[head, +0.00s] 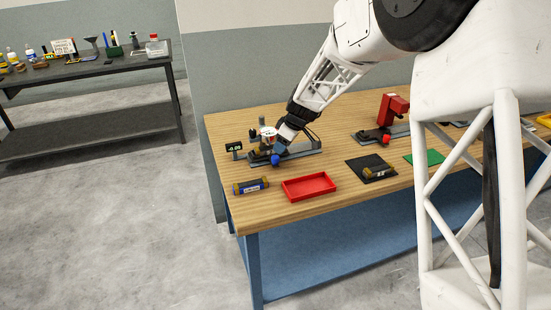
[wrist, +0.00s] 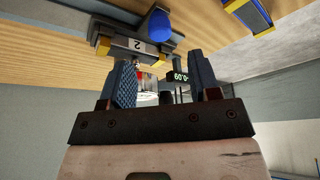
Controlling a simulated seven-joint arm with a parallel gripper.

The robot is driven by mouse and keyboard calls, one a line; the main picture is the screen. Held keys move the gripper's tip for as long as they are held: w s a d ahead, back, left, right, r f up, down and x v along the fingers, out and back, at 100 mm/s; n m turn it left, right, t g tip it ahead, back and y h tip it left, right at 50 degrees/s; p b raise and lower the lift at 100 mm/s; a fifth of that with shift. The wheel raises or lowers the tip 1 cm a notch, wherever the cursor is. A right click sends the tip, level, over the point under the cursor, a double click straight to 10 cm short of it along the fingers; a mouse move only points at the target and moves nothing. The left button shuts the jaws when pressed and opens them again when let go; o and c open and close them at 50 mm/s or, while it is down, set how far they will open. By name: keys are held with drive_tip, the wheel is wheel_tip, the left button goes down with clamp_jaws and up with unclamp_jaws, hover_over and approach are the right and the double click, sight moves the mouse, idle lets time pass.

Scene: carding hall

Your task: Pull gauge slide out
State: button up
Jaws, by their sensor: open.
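The gauge (head: 300,151) is a grey fixture on a long base on the wooden bench, with a small black display (head: 234,147) at its left. In the wrist view the display (wrist: 181,77) reads about 0.09; its sign is unclear. A grey block marked 2 (wrist: 136,45) carries a blue knob (wrist: 159,25), which also shows at the fixture's front in the head view (head: 275,160). My gripper (head: 280,146) is over the fixture, close behind the knob. In the wrist view my gripper (wrist: 160,62) is open, with nothing seen held. Contact with the block cannot be told.
A blue and yellow cylinder (head: 250,186) lies at the front left, beside a red tray (head: 308,195). A black mat (head: 362,163) bears another cylinder (head: 379,172). A green mat (head: 425,158) and a red device (head: 394,108) are farther right. The bench front edge is near.

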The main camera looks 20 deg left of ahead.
sight(276, 157)
drive_tip(key=shift+f, duration=0.1)
idle(0.3)
drive_tip(key=shift+x, duration=3.85)
clamp_jaws()
